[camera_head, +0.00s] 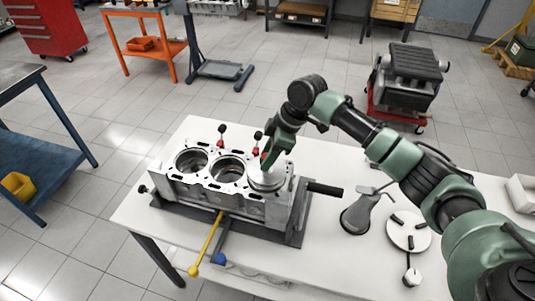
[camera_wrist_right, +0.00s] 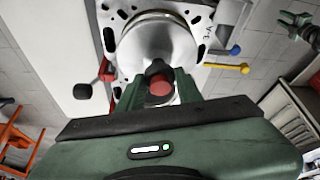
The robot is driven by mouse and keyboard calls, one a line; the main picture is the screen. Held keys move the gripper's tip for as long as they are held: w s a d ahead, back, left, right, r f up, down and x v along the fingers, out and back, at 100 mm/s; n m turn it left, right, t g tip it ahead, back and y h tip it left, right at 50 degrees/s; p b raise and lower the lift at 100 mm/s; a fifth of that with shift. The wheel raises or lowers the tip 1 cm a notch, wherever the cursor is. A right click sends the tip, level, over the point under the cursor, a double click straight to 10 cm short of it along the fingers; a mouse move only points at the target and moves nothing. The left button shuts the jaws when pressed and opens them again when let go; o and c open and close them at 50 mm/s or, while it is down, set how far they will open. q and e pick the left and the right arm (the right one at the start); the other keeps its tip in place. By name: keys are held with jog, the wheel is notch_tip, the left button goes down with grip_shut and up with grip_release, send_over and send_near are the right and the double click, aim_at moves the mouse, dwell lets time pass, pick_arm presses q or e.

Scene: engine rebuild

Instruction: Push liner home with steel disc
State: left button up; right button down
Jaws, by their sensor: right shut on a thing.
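The engine block (camera_head: 235,205) lies on a dark fixture on the white table, with two open bores at the left and middle. The steel disc (camera_head: 268,181) sits over the right-hand bore, and it fills the top of the right wrist view (camera_wrist_right: 150,45). My right gripper (camera_head: 270,160) comes down from above and is shut on the disc's dark handle (camera_wrist_right: 157,69). A thin rim shows at the disc's far edge in the wrist view; the liner under the disc is mostly hidden, and I cannot tell how deep it sits. My left gripper is not in view.
Red-and-black clamps (camera_head: 221,130) stand along the block's back edge. A yellow-handled lever (camera_head: 207,244) and a blue knob (camera_head: 220,259) stick out in front. A grey tool (camera_head: 361,214) and a round white plate (camera_head: 408,231) lie on the table (camera_head: 330,245) at the right.

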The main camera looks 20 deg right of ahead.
dwell(0.3)
jog(key=c, duration=0.9)
grip_release()
jog(key=b+v, duration=0.2)
jog(key=v, duration=0.6)
jog(key=shift+f, duration=0.1)
